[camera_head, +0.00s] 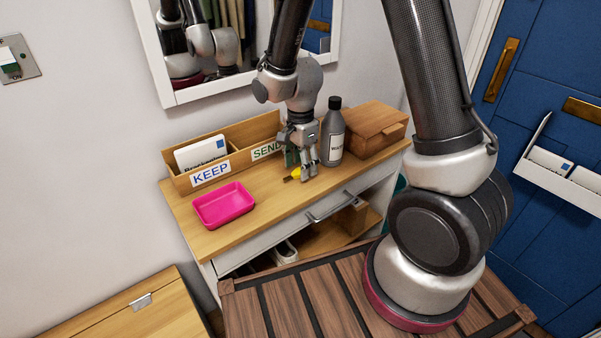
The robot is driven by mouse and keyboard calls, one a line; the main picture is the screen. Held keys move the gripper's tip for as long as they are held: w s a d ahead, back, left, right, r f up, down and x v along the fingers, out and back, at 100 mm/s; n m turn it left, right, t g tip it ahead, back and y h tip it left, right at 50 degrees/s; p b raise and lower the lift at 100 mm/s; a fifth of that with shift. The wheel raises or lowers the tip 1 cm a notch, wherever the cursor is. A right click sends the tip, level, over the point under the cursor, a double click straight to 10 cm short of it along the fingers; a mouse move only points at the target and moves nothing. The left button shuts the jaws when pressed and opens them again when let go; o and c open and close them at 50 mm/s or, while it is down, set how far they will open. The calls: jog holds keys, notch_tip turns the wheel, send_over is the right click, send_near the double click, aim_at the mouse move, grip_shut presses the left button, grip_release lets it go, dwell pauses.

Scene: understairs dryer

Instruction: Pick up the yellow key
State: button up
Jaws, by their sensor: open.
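The yellow key (293,175) lies on the wooden top of the console table (258,203), right of the pink tray. Part of it is hidden by my gripper. My gripper (299,171) points down over the table with its fingers open, right at the key. The fingers look close to the table top; I cannot tell whether they touch the key or stand on both sides of it.
A pink tray (224,205) lies left of the key. Behind stands a wooden sorter (179,183) labelled KEEP and SEND, holding an envelope. A grey bottle (332,137) stands close right of my gripper, beside a wooden box (369,132). A mirror (165,92) hangs above.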

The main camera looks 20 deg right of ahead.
jog(key=shift+f, duration=0.55)
jog(key=c, duration=1)
